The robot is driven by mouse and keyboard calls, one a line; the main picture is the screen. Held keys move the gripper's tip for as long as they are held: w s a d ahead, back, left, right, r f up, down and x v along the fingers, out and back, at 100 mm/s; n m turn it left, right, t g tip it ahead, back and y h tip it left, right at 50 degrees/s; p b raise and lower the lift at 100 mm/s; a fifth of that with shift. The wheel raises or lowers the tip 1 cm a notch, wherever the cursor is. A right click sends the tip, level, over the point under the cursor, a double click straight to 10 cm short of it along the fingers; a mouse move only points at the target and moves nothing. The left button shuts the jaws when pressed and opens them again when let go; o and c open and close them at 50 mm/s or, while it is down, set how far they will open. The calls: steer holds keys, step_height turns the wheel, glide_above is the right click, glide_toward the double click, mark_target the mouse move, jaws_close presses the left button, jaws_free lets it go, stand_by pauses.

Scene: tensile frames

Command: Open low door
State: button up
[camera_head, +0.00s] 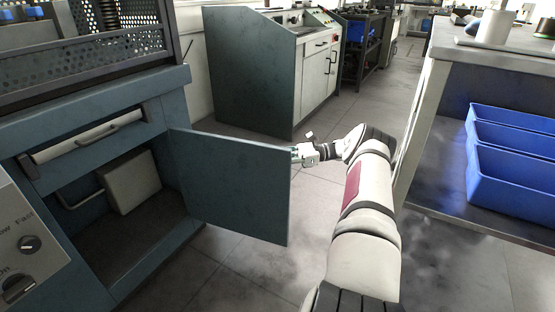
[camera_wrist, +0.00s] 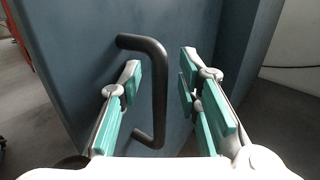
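The low door (camera_head: 235,185) of the blue-grey cabinet stands swung out, and the compartment behind it is exposed. My gripper (camera_head: 303,153) is at the door's outer right edge in the head view, with its fingertips partly hidden by the door. In the wrist view my gripper (camera_wrist: 160,75) has its green-padded fingers apart. No firm grip on the handle shows. The handle is hidden in the head view.
A closed drawer (camera_head: 90,138) sits above the open compartment (camera_head: 125,228), which holds a pale box (camera_head: 130,182). A workbench (camera_head: 480,70) with blue bins (camera_head: 510,185) stands right of my arm. A green-sided cabinet (camera_head: 255,75) stands behind. Floor (camera_head: 270,270) is clear below the door.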

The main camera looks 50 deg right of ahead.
steer(key=v, duration=0.7)
steer(key=shift+d, duration=0.25)
steer(key=shift+s, duration=0.15)
stand_by(0.7)
